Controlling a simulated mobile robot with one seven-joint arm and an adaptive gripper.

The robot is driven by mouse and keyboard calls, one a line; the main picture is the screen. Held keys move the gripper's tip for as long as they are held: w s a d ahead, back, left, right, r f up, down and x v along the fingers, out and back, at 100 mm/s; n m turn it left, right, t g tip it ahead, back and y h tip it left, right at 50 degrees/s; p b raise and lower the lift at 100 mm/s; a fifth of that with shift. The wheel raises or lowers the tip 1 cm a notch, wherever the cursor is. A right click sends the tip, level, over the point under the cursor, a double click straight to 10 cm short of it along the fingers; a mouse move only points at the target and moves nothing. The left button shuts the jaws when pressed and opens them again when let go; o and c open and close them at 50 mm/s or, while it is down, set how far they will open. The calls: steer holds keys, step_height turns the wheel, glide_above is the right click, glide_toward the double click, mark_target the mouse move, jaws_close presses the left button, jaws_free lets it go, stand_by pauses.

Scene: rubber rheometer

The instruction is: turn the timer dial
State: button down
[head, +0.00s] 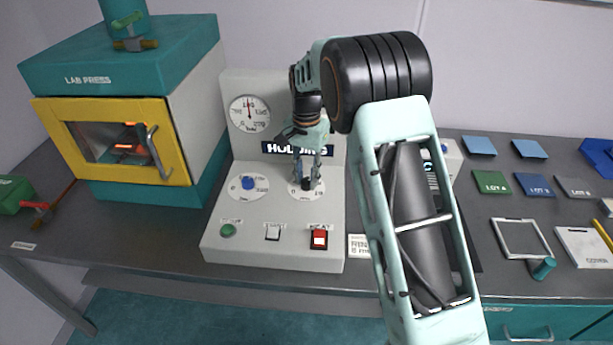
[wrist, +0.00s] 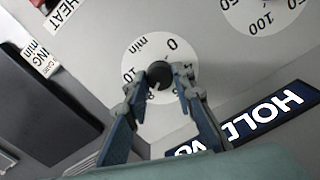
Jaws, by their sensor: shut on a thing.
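The timer dial is a black knob (wrist: 159,74) on a white round scale marked "min" and "0" in the wrist view. In the head view the black knob (head: 307,185) sits on the right-hand scale of the grey control panel (head: 217,245). My gripper (wrist: 163,85) reaches down over the scale, with one finger on each side of the knob, and is shut on it. In the head view my gripper (head: 307,180) stands above the same scale. The fingers cover part of the scale, and I cannot read the knob's pointer.
A blue knob (head: 248,183) on another scale is left of the timer. Below are a green button (head: 228,230), a white switch (head: 272,232) and a lit red switch (head: 319,237). A lab press (head: 130,60) stands at left. Colored sheets and a frame (head: 497,237) lie at right.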

mark_target(307, 181)
steer(key=c, duration=1.6)
jaws_free()
step_height(307, 181, up, 12)
steer(key=shift+r, duration=0.1)
